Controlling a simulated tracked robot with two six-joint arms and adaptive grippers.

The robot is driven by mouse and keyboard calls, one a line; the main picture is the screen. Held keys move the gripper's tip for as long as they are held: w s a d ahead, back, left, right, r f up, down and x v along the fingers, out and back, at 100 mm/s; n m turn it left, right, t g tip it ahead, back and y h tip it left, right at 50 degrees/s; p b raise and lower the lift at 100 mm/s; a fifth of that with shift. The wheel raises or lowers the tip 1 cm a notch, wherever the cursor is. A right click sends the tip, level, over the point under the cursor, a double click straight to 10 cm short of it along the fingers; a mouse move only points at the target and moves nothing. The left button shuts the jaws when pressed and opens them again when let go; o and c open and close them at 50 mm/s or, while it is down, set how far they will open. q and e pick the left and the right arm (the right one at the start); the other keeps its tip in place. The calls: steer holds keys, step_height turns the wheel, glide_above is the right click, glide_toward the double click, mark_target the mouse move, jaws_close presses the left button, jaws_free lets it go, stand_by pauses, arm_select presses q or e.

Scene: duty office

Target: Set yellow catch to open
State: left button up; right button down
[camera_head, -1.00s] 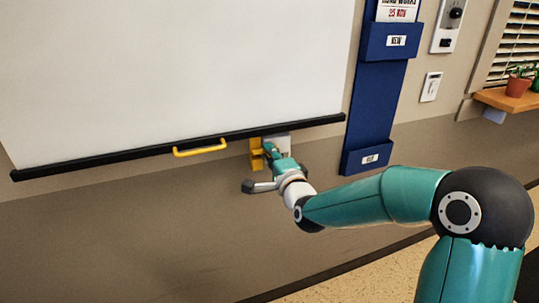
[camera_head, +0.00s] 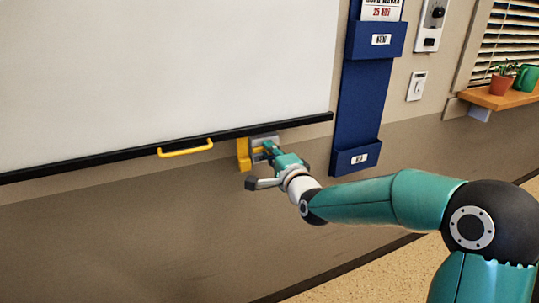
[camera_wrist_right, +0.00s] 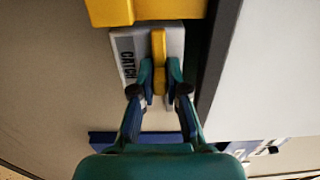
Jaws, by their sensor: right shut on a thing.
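The yellow catch (camera_wrist_right: 158,46) is a narrow bar on a grey plate (camera_wrist_right: 147,118) marked CATCH in the right wrist view. In the head view the plate (camera_head: 257,141) sits on the wall just under the board's lower edge. A yellow block (camera_head: 243,154) stands left of the plate; it also shows at the top of the wrist view (camera_wrist_right: 150,10). My right gripper (camera_wrist_right: 160,82) is shut on the catch, one finger on each side. In the head view the gripper (camera_head: 266,151) partly hides plate and catch. My left gripper is not in view.
A white board (camera_head: 150,70) with a black lower bar and a yellow handle (camera_head: 186,148) hangs above left. A blue wall pocket rack (camera_head: 365,100) stands close on the right. The wall below is clear.

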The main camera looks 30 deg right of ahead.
steer(key=c, duration=1.2)
jaws_free()
steer(key=shift+d+f, duration=0.15)
steer(key=shift+d, duration=0.1)
steer(key=shift+a, duration=0.1)
steer(key=shift+s, duration=0.45)
steer(key=s, duration=0.3)
steer(key=s+a, duration=0.1)
steer(key=s, duration=0.3)
steer(key=s+a, duration=0.1)
steer(key=s, duration=0.3)
